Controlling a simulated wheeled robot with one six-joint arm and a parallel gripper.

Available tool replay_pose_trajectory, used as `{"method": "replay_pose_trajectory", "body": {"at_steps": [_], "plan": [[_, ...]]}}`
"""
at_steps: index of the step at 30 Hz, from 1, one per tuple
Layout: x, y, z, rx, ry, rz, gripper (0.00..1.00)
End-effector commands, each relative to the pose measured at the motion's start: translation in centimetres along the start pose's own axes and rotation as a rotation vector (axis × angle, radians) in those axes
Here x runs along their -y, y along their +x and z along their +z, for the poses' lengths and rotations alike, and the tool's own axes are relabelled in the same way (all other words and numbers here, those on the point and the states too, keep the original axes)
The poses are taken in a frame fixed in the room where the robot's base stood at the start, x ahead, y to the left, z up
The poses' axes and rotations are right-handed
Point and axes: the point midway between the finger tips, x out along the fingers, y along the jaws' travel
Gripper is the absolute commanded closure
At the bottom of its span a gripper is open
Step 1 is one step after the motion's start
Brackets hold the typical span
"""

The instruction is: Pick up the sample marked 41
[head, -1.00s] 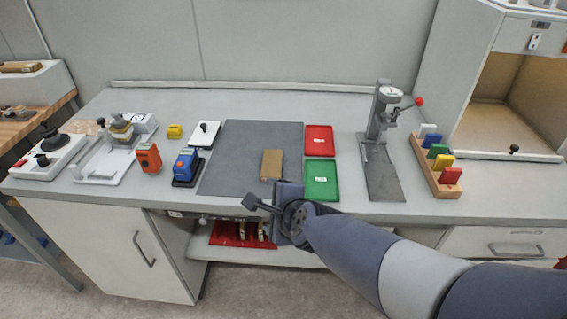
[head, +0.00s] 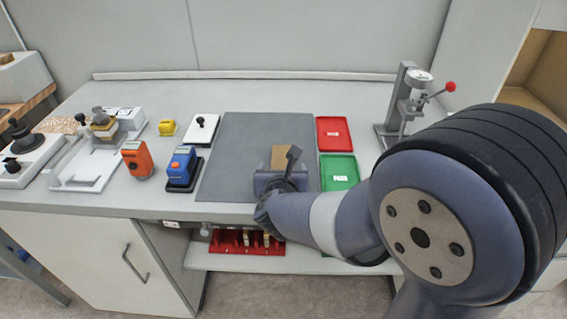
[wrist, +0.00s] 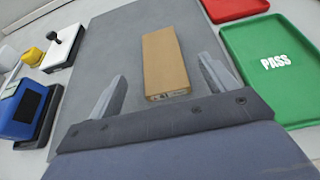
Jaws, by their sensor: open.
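The sample is a tan rectangular block (wrist: 166,62) lying on the dark grey mat (wrist: 130,45). A small dark marking shows on its near end face in the wrist view, too small to read for certain. The block also shows in the head view (head: 284,157), partly covered by my gripper. My gripper (wrist: 160,78) is open, with one finger to the left of the block's near end and one to the right. The block's near end lies between the fingers, with a gap on each side.
A green tray marked PASS (head: 340,171) and a red tray (head: 333,133) stand right of the mat. Blue (head: 181,166) and orange (head: 136,159) devices stand left. A red rack (head: 240,246) sits on the shelf below. A lever press (head: 410,100) stands at the back right.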

Motion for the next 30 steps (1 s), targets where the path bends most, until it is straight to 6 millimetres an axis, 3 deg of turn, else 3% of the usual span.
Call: {"method": "replay_pose_trajectory", "body": {"at_steps": [10,19,30], "plan": [[0.1,2.5,-0.2,-0.002,-0.003,-0.001,0.20],[0.1,6.0,-0.5,-0.002,-0.003,0.000,0.20],[0.1,6.7,-0.5,0.000,-0.002,0.002,0.21]]}}
